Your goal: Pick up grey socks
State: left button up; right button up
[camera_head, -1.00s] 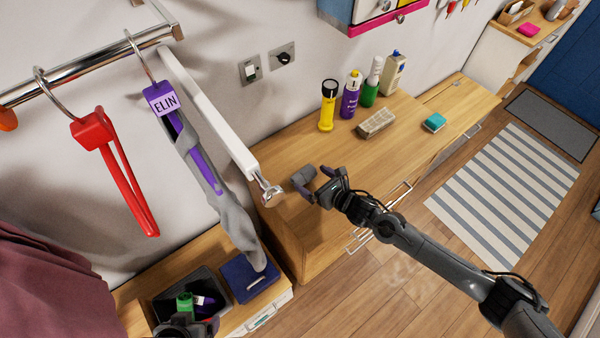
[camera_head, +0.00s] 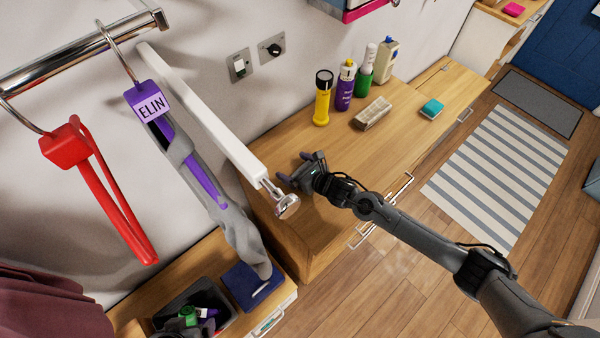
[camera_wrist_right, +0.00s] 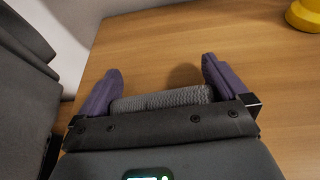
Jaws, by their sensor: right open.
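Grey socks, a ribbed knitted bundle (camera_wrist_right: 160,99), lie between my right gripper's purple-grey fingertips in the right wrist view; the gripper body hides their near part. In the head view the small dark grey bundle (camera_head: 299,173) is at the left end of the wooden cabinet top. My right gripper (camera_head: 299,167) is open around it, with a finger on each side; it also shows in the wrist view (camera_wrist_right: 160,82). I cannot tell whether the fingers touch it. A dark part of my left gripper (camera_head: 182,329) seems to show at the bottom left; its fingers are unclear.
A white rail (camera_head: 205,115) with a metal end knob (camera_head: 287,206) juts out close left of my right gripper.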

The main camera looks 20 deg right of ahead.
jog(key=shift+s, duration=0.1)
jog(key=shift+c, duration=1)
jog(key=c, duration=0.4)
jog(key=shift+r, duration=0.15)
jog(key=shift+c, duration=0.2)
jog(key=shift+r, duration=0.55)
notch_tip(320, 180, up, 3)
jog(key=shift+f+b, duration=0.2)
jog(key=shift+b, duration=0.3)
jog(key=s+d+r+b, duration=0.1)
jog(key=s+d+r, duration=0.6)
jog(key=s+d, duration=0.1)
jog(key=shift+s+b, duration=0.3)
